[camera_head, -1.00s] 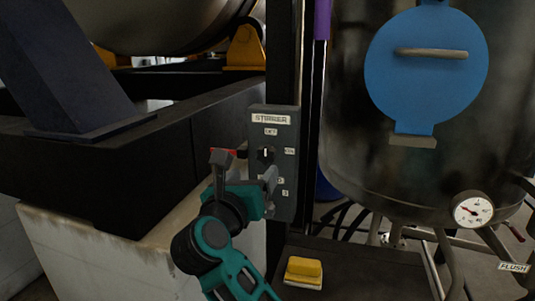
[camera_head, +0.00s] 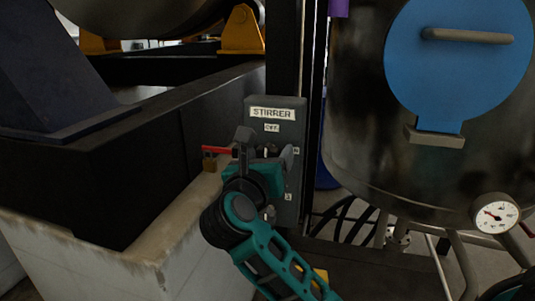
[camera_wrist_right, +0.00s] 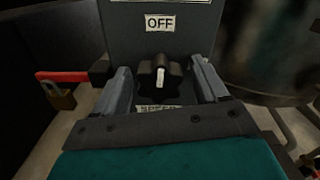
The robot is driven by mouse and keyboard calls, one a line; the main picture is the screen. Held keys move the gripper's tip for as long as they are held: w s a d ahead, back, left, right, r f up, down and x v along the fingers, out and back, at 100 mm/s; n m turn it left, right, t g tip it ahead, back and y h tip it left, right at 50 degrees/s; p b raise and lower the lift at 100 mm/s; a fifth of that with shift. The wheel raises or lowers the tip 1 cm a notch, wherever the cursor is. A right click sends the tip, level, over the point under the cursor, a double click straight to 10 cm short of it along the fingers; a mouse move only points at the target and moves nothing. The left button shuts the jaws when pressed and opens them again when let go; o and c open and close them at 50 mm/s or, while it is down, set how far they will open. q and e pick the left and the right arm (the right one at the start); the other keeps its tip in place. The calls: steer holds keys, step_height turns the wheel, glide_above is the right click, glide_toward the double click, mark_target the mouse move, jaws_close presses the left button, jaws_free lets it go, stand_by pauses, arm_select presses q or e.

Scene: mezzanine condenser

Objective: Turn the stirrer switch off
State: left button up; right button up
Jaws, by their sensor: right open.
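The grey stirrer switch box (camera_head: 275,103) stands upright in the middle of the head view, with a STIRRER label and an OFF label below it. Its dark rotary knob (camera_wrist_right: 160,77) shows in the right wrist view, under the OFF label (camera_wrist_right: 159,23). The knob's pale pointer mark stands roughly upright. My right gripper (camera_head: 267,150) is in front of the box and hides most of the knob in the head view. Its jaws are open, one finger on each side of the knob; contact cannot be told. My left gripper is not in view.
A red bar (camera_head: 217,150) with a brass padlock (camera_head: 209,164) is left of the box. A steel tank with a blue hatch (camera_head: 450,65) and a gauge (camera_head: 495,213) stands right. A pale plinth (camera_head: 105,262) and dark frame are left.

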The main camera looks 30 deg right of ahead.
steer(key=shift+c, duration=0.2)
steer(key=c, duration=0.9)
steer(key=shift+r+n+p, duration=0.1)
steer(key=shift+n+p, duration=0.2)
steer(key=shift+p, duration=0.3)
steer(key=shift+c, duration=0.2)
steer(key=o, duration=1)
